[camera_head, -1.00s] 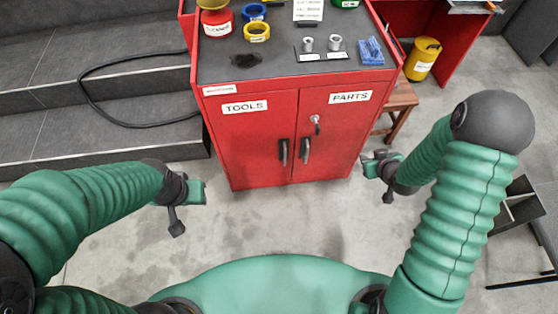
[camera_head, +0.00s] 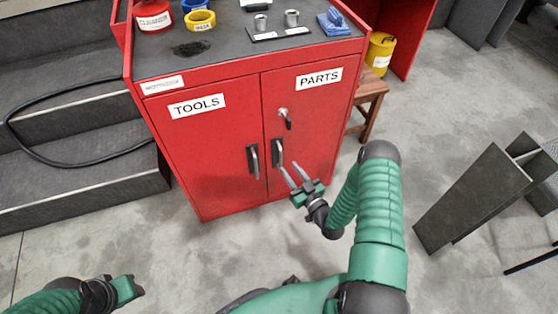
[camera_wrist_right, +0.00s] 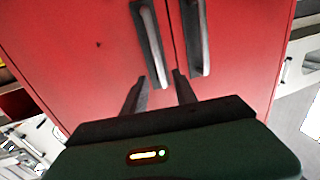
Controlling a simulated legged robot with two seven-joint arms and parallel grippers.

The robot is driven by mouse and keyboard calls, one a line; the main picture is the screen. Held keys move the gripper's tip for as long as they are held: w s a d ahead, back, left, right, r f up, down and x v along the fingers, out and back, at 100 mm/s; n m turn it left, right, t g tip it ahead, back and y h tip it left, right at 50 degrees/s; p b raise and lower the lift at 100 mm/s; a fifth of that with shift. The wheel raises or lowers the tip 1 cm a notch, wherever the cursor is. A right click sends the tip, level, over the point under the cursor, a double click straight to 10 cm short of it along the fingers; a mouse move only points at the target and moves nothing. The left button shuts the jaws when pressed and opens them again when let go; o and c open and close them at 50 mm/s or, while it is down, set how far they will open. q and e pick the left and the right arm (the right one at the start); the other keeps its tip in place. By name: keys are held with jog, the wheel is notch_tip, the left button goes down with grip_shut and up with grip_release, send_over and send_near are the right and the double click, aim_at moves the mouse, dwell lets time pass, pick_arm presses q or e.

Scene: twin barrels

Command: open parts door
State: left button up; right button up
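The red cabinet has a PARTS door (camera_head: 318,120) on the right and a TOOLS door (camera_head: 205,145) on the left, both shut. The PARTS door has a dark upright handle (camera_head: 279,152) below a key lock (camera_head: 285,117). The TOOLS handle (camera_head: 253,160) is beside it. My right gripper (camera_head: 291,172) is open and empty, just below and in front of the PARTS handle. In the right wrist view its fingers (camera_wrist_right: 160,78) are apart near the lower ends of the TOOLS handle (camera_wrist_right: 150,45) and PARTS handle (camera_wrist_right: 196,38); contact is unclear. My left gripper (camera_head: 124,290) is low at left.
The cabinet top (camera_head: 225,52) carries tape rolls, metal sockets and a blue brush (camera_head: 335,22). A wooden stool (camera_head: 370,98) and yellow can (camera_head: 380,52) are right of the cabinet. Dark steps with a black cable (camera_head: 60,162) are at left. A grey metal beam (camera_head: 475,195) stands at right.

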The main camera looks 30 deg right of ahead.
aim_at(281, 158)
jog(key=w+b, duration=0.1)
jog(key=w, duration=0.2)
jog(key=w+b, duration=0.1)
jog(key=w, duration=0.3)
jog(key=shift+d+f, duration=0.1)
jog(key=shift+d, duration=0.1)
jog(key=shift+w, duration=0.25)
grip_shut()
dwell(0.8)
